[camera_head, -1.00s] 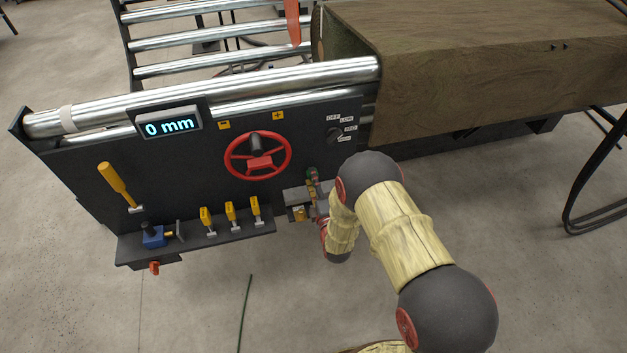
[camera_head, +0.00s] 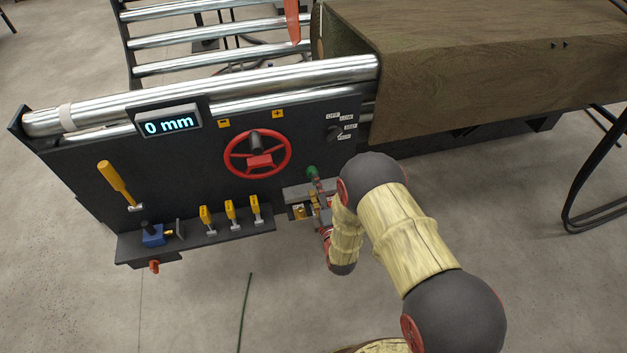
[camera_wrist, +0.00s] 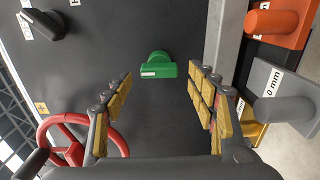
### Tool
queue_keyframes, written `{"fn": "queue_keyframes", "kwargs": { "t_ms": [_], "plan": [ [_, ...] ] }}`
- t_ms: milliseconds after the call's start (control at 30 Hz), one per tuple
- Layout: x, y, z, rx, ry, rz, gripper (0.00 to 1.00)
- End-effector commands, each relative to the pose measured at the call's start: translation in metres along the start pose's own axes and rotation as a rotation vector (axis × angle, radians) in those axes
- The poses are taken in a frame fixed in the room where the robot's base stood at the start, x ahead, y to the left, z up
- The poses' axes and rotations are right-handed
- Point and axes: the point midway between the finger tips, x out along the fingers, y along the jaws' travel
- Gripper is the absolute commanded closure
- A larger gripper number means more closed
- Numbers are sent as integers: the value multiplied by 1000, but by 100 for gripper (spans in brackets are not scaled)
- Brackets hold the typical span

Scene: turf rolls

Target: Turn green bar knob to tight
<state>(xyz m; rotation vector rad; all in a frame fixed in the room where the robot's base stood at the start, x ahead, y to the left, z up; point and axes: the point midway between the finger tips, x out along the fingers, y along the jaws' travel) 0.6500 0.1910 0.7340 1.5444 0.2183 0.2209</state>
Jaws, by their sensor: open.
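The green bar knob (camera_wrist: 160,66) is on the dark panel in the wrist view, its bar lying roughly crosswise with a pale mark at its left end. In the head view the green knob (camera_head: 312,172) shows just above my gripper (camera_head: 319,193), which is partly hidden by my arm. In the wrist view my gripper (camera_wrist: 161,80) is open, with one yellow-padded finger on each side of the knob. The knob shows between the fingertips, with gaps on both sides. No contact shows. No tight label is readable.
A red handwheel (camera_head: 258,155) is left of the knob, and a black selector (camera_head: 335,133) with labels is above right. An orange handle (camera_wrist: 272,22) and a grey block marked 0 mm (camera_wrist: 280,90) stand close by the right finger.

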Motion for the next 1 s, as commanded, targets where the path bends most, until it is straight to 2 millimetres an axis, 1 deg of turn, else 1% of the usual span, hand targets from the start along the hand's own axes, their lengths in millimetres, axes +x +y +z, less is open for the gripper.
{"fn": "queue_keyframes", "kwargs": {
  "t_ms": [33, 200, 300, 400, 600, 1000],
  "plan": [
    [-12, 0, 0, 0, 0, -3, 42],
    [-45, 0, 0, 0, 1, -3, 42],
    [-60, 0, 0, 0, 1, -2, 42],
    [-70, 0, 0, 0, 0, 0, 42],
    [-77, 0, 0, 0, 0, 0, 42],
    [-77, 0, 0, 0, 0, 0, 42]
  ]
}}
